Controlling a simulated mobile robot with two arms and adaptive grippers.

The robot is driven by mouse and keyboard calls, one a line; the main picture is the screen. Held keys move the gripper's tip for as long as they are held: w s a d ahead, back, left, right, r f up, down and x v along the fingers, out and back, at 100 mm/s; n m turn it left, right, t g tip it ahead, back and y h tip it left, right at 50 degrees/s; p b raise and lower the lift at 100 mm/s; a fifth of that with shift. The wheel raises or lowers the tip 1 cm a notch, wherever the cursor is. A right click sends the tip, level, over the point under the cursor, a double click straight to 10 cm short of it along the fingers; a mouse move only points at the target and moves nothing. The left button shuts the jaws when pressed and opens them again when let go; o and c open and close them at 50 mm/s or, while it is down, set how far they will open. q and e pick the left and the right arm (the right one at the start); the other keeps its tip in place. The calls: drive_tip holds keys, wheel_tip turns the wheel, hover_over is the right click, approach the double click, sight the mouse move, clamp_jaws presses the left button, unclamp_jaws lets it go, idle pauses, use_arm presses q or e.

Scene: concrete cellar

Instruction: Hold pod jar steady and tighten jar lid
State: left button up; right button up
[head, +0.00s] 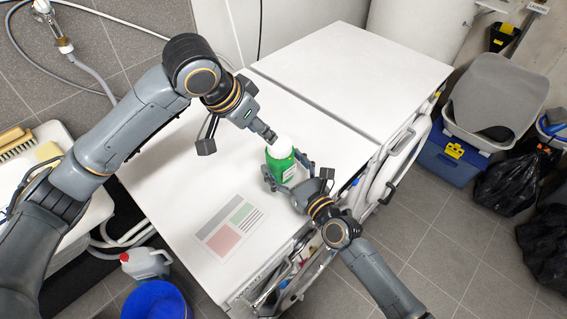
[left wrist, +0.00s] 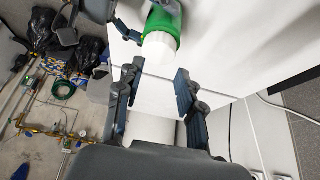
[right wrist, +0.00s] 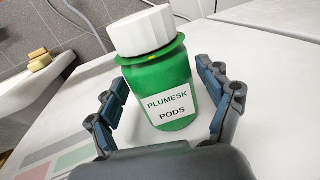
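The green pod jar (head: 280,165), labelled "PLUMESK PODS", stands upright on the white worktop near its front edge. Its white ribbed lid (right wrist: 140,32) sits on top; I cannot tell how tight it is. My right gripper (right wrist: 165,78) is open, with one finger on each side of the jar body and small gaps showing. It also shows in the head view (head: 288,176). My left gripper (left wrist: 157,76) is open and empty, its fingertips pointing at the lid (left wrist: 160,47) from a short distance. In the head view, the left gripper (head: 270,138) is just above and left of the lid.
A printed card (head: 229,227) with coloured blocks lies on the worktop (head: 165,180) left of the jar. A sink (head: 100,208) with a brush is at the left. A blue bucket (head: 155,300) and white jug (head: 146,263) stand below. The worktop behind the jar is clear.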

use_arm(q)
drive_tip(key=shift+o, duration=0.2)
use_arm(e)
drive_tip(key=c, duration=1)
use_arm(q)
drive_tip(key=o, duration=0.7)
drive_tip(key=shift+d+r+m, duration=0.1)
drive_tip(key=shift+d+m, duration=0.05)
drive_tip(key=shift+m, duration=0.15)
drive_tip(key=shift+o, duration=0.5)
drive_tip(key=shift+s+d+m, duration=0.1)
drive_tip(key=shift+d+m, duration=0.2)
drive_tip(key=shift+m, duration=0.3)
drive_tip(key=m+y, duration=0.6)
drive_tip(key=m, duration=1.5)
approach(280, 143)
drive_tip(key=x, duration=0.9)
drive_tip(key=shift+a, duration=0.1)
drive_tip(key=shift+c, duration=0.2)
